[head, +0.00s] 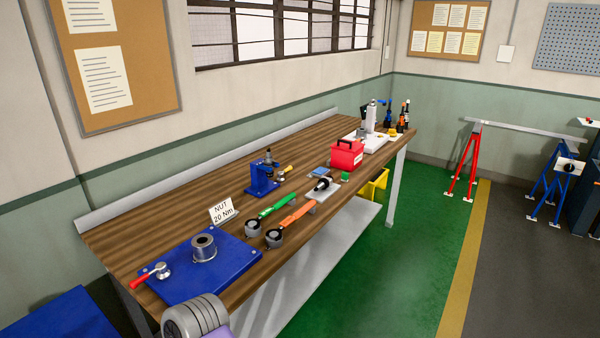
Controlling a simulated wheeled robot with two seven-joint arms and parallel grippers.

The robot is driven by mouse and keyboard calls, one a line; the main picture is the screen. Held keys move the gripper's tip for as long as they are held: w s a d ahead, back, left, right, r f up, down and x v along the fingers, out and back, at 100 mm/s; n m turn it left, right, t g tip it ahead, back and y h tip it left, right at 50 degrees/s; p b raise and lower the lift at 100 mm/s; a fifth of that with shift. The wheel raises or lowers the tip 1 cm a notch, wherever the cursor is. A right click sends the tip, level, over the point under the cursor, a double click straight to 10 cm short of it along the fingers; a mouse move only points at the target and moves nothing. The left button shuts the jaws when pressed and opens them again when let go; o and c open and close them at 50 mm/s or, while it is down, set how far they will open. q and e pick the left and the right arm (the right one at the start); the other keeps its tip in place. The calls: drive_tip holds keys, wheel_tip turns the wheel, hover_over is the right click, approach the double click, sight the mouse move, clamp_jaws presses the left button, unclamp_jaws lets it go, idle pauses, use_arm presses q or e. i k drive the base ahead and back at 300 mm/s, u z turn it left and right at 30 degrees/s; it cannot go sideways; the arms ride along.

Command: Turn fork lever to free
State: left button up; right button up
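No part that I can name for sure as the fork lever shows at this size. A small clamp with a red lever (146,279) sits on the left corner of a blue plate (205,278) at the near end of the bench. A grey metal ring-shaped part (204,248) stands on the same plate. To its right lie a green-handled wrench (279,206) and an orange-handled wrench (296,216), each with a round grey head toward me. Any small lever on these heads is too small to make out.
The wooden bench (150,222) runs along the wall. A white card (221,211) reads "NUT 20 Nm". A blue press (262,177), a red box (346,155) and several bottles (398,115) stand farther back. Green floor (400,250) to the right is clear.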

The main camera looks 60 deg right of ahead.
sight(280, 178)
drive_tip(key=z, duration=2.1)
